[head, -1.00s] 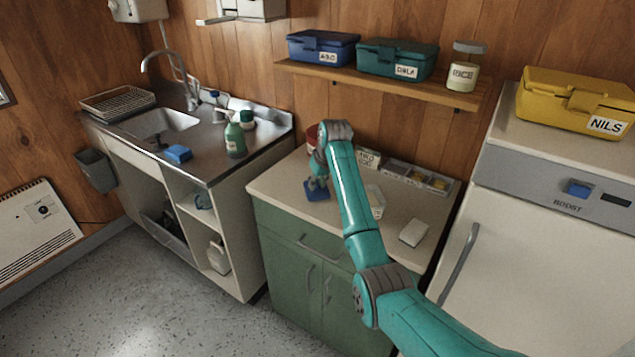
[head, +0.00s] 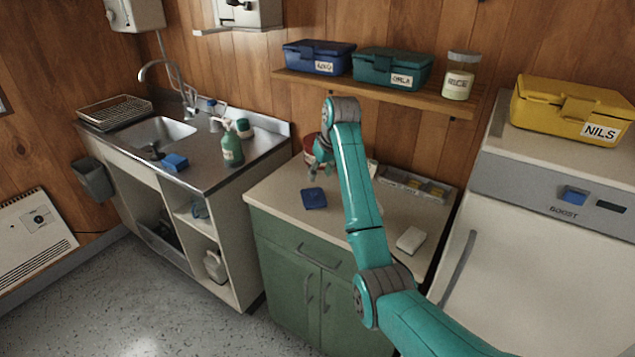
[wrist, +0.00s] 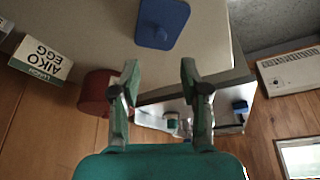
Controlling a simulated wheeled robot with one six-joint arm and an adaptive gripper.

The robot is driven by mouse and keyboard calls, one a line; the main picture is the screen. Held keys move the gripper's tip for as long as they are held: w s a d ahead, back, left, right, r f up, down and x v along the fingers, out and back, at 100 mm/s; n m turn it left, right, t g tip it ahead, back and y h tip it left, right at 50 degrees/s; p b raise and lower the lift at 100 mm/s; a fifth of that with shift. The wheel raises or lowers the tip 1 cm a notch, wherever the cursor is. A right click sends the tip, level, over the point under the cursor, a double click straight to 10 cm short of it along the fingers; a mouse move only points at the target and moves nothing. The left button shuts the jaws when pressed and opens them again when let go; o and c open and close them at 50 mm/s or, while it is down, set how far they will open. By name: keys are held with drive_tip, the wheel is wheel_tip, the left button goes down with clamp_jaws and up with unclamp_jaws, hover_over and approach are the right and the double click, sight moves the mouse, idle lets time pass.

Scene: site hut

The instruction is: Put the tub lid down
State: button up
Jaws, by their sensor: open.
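The blue square tub lid (head: 313,198) lies flat on the pale top of the green cabinet, near its left front part. In the wrist view the lid (wrist: 162,22) shows its small round knob, at the top of the picture. My gripper (wrist: 160,80) is open with nothing between its fingers. In the head view my gripper (head: 313,174) is above and just behind the lid, apart from it.
A red tub (head: 319,148) stands behind my gripper, partly hidden by my arm. A white block (head: 411,240) and a divided tray (head: 415,186) are to the right. The sink counter (head: 215,165) is left.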

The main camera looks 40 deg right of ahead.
drive_tip(key=shift+v, duration=1.2)
